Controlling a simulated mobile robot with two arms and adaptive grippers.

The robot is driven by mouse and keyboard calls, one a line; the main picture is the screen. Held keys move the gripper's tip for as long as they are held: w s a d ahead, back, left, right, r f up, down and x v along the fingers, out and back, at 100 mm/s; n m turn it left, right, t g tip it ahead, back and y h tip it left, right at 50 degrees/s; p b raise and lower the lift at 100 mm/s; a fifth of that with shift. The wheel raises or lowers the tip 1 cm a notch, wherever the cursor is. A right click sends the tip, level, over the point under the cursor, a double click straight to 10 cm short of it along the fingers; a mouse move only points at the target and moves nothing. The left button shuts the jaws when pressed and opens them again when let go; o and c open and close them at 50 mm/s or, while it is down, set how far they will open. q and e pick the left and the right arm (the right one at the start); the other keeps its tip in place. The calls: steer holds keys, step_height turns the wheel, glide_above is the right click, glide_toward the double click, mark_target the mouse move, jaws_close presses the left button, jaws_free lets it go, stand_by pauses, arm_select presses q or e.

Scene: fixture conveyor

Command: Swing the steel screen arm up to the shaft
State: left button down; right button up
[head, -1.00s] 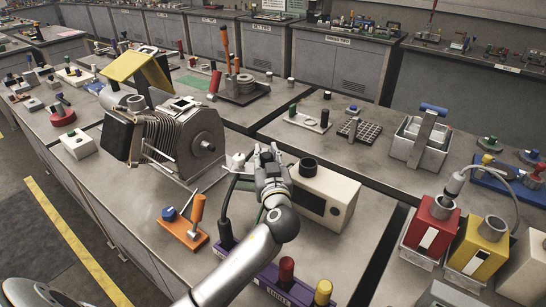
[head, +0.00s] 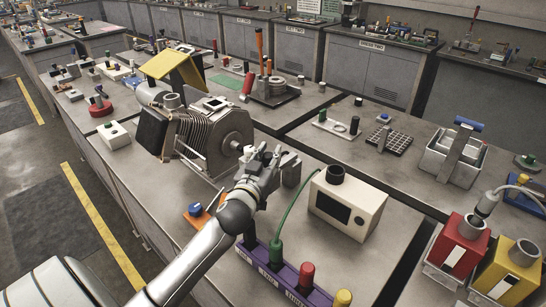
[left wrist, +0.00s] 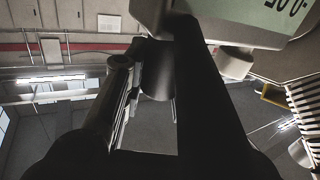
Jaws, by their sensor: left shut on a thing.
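My left gripper (head: 278,163) is shut on a grey part just right of the finned machine (head: 195,135). The machine's round end plate carries a short shaft (head: 237,145), close to the left of my gripper. In the left wrist view the grey part (left wrist: 157,82) shows between my dark fingers (left wrist: 157,110). It may be the steel screen arm; most of it is hidden by the fingers, so I cannot tell for sure. I cannot tell whether it touches the shaft. My right gripper is not in view.
A beige box (head: 362,197) with a dark screen stands right of my gripper. A green cable (head: 294,206) hangs by a purple holder (head: 268,262) with coloured plugs. My forearm partly hides an orange stand with a blue knob (head: 195,210). Red (head: 460,237) and yellow (head: 508,270) containers stand at right.

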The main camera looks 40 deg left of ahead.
arm_select(q)
steer(key=shift+a, duration=0.2)
steer(key=c, duration=1.1)
jaws_free()
steer(key=shift+a, duration=0.1)
steer(key=shift+c, duration=0.2)
steer(key=shift+r, duration=0.3)
step_height(320, 180, up, 9)
steer(key=shift+r, duration=0.2)
steer(key=shift+s+f, duration=0.1)
